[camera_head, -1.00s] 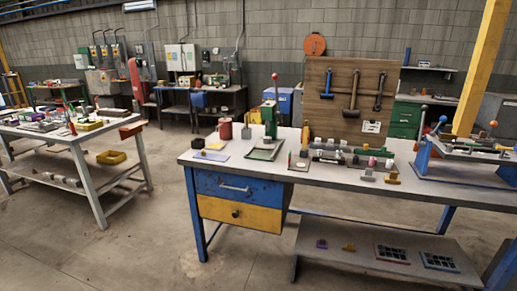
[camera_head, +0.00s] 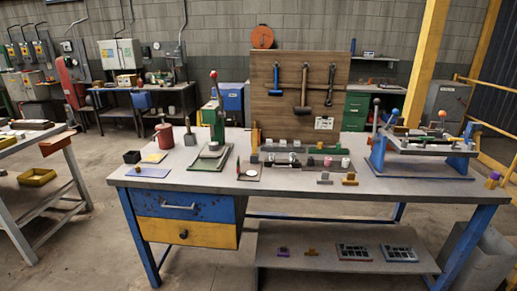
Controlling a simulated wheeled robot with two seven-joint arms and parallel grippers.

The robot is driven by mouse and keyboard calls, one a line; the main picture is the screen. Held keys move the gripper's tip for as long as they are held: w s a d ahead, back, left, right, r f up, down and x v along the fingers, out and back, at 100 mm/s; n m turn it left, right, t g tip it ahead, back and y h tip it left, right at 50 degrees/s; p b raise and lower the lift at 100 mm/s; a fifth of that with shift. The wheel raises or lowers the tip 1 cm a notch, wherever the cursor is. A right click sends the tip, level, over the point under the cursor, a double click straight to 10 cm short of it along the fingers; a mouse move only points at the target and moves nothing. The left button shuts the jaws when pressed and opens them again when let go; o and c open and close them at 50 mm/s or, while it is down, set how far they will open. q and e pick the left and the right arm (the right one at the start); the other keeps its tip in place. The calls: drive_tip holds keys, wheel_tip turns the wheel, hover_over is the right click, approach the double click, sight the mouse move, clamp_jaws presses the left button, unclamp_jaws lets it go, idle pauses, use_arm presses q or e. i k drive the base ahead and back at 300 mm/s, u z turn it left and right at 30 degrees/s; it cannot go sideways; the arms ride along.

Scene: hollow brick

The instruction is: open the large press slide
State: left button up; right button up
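A blue-framed press (camera_head: 424,148) stands at the right end of the workbench (camera_head: 300,180). A smaller green press (camera_head: 217,115) with a red-knobbed lever stands left of the middle of the bench. Neither of my grippers is in view.
A wooden tool board (camera_head: 283,110) with hammers stands at the bench's back. Small parts lie before it. Below are a blue drawer (camera_head: 210,205), a yellow drawer (camera_head: 210,231) and a low shelf (camera_head: 340,235). Another table (camera_head: 40,150) stands left. Floor in front is clear.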

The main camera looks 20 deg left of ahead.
sight(210, 151)
drive_tip(key=z, duration=0.2)
drive_tip(key=i, duration=1.2)
drive_tip(key=u, duration=0.45)
